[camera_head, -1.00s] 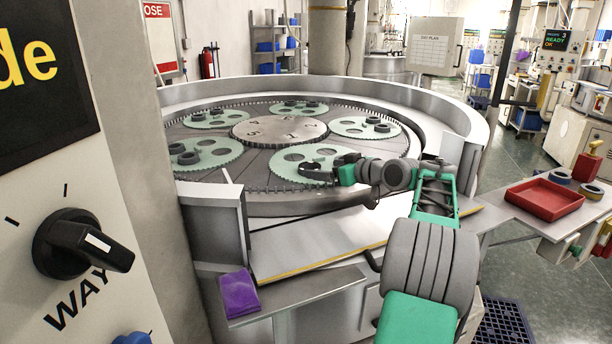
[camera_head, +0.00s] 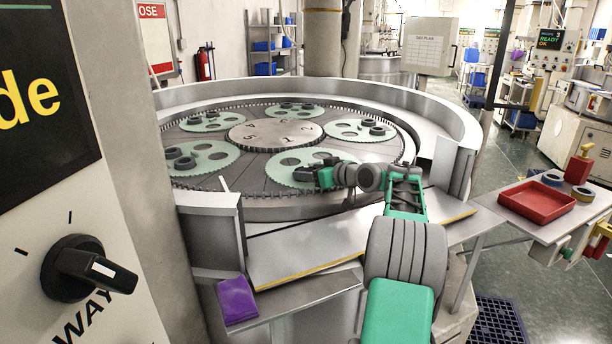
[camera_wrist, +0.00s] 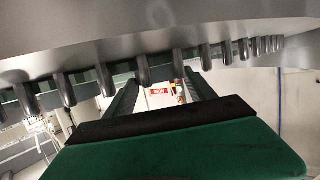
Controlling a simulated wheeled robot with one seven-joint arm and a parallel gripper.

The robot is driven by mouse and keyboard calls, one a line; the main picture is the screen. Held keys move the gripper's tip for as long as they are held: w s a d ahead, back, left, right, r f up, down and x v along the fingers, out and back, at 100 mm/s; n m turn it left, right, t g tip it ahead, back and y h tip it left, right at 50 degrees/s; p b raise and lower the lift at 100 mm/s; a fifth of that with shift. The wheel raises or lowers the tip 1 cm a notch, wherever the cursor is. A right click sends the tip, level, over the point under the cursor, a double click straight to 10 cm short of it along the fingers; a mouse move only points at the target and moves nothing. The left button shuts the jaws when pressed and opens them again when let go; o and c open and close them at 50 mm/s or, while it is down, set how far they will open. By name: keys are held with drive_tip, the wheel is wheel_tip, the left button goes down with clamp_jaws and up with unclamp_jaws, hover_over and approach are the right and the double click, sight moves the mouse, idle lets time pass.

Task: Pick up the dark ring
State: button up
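Several dark rings lie on pale green toothed carriers of the large round machine in the head view. A pair is on the right carrier (camera_head: 350,133), with one dark ring (camera_head: 377,131) at its near side. Another dark ring (camera_head: 185,163) lies on the left carrier, and more are on the far carriers. My gripper (camera_head: 303,174) is low over the front carrier (camera_head: 283,174), pointing left; my arm hides part of that carrier. In the wrist view my gripper's two fingers (camera_wrist: 160,88) stand apart, with only background between them. No ring is recognisable there.
A pinned rim (camera_wrist: 150,70) crosses the wrist view close to the fingers. A raised wall (camera_head: 440,120) surrounds the machine. A red tray (camera_head: 537,203) is on the right side table, and a purple block (camera_head: 237,300) is at the front. A control panel stands close at left.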

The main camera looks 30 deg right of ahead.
drive_tip(key=c, duration=0.9)
drive_tip(key=shift+c, duration=0.5)
drive_tip(key=shift+r, duration=0.15)
